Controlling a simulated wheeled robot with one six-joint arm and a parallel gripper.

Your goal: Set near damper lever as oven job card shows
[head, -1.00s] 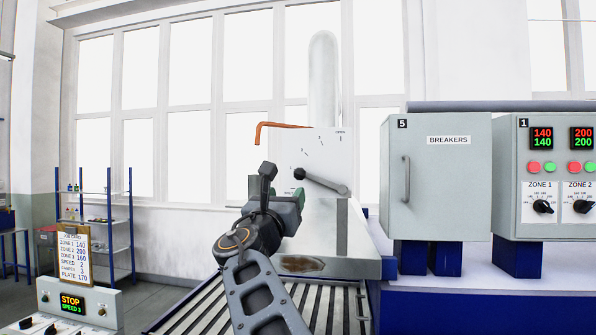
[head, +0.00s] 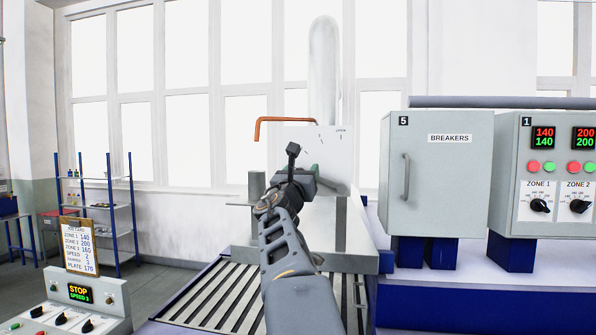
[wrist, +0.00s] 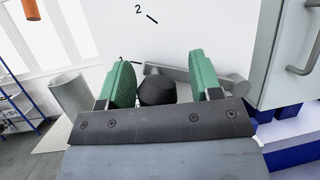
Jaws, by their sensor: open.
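The damper lever is a grey bar (wrist: 185,75) with a black knob (wrist: 157,92), in front of a white dial plate (head: 325,142). In the wrist view the knob sits between the two green-padded fingers of my gripper (wrist: 160,82), with space on both sides. My gripper (head: 303,180) is open and hides most of the lever in the head view. The wrist view shows a "2" mark above the knob and another mark just up-left of it. The job card (head: 77,247) stands at lower left; its damper line appears to read 3.
A bent orange rod (head: 285,120) sticks out left above the plate. A grey breaker cabinet (head: 437,190) stands close on the right, beside the zone panel (head: 540,160). A slatted conveyor (head: 225,300) lies below. A shelf rack (head: 105,205) is far left.

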